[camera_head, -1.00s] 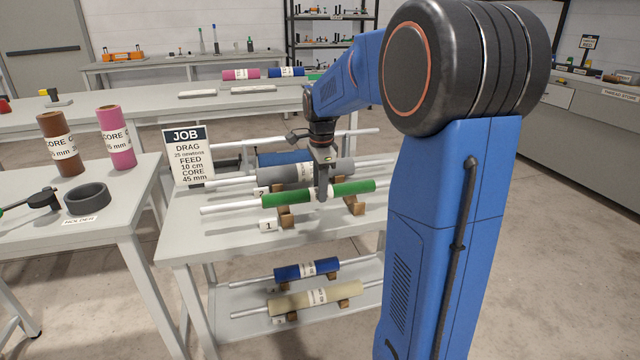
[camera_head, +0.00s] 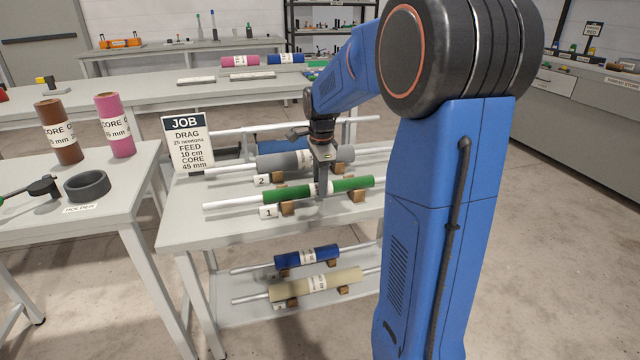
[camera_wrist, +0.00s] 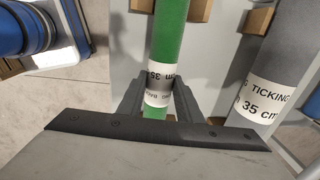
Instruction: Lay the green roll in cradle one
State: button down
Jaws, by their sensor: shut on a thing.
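The green roll (camera_head: 347,184) with a white label lies level along its pale rod over cradle one, whose brown wooden blocks (camera_head: 288,209) stand by the card marked 1 (camera_head: 268,212). The roll appears down at the blocks, though I cannot tell whether it rests fully on them. My gripper (camera_head: 319,188) is shut on the middle of the roll, from above. In the wrist view the two dark fingers of my gripper (camera_wrist: 158,95) stand either side of the label of the green roll (camera_wrist: 168,40).
A grey roll (camera_head: 285,161) lies in cradle two just behind. A blue roll (camera_head: 283,145) is farther back. The job card (camera_head: 188,143) stands at the table's left. Blue (camera_head: 306,256) and cream (camera_head: 315,284) rolls lie on the lower shelf.

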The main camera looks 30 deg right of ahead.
jog(key=c, duration=1.2)
grip_release()
jog(key=r, duration=1.1)
jog(key=s+r, duration=0.1)
jog(key=r, duration=0.5)
jog(key=shift+a+r, duration=0.15)
jog(key=shift+r, duration=0.05)
jog(key=s+a+f+n+t, duration=0.1)
jog(key=s+a+f+n, duration=0.4)
jog(key=s+n, duration=0.2)
jog(key=s+a+f+n+t, duration=0.1)
jog(key=s+a+f+n, duration=0.4)
jog(key=s, duration=0.7)
jog(key=s+a+f+n+t, duration=0.2)
jog(key=s+a+f+n, duration=0.3)
jog(key=s+n, duration=0.4)
jog(key=shift+s+a+f, duration=0.15)
jog(key=shift+s+a, duration=0.05)
jog(key=shift+s, duration=0.35)
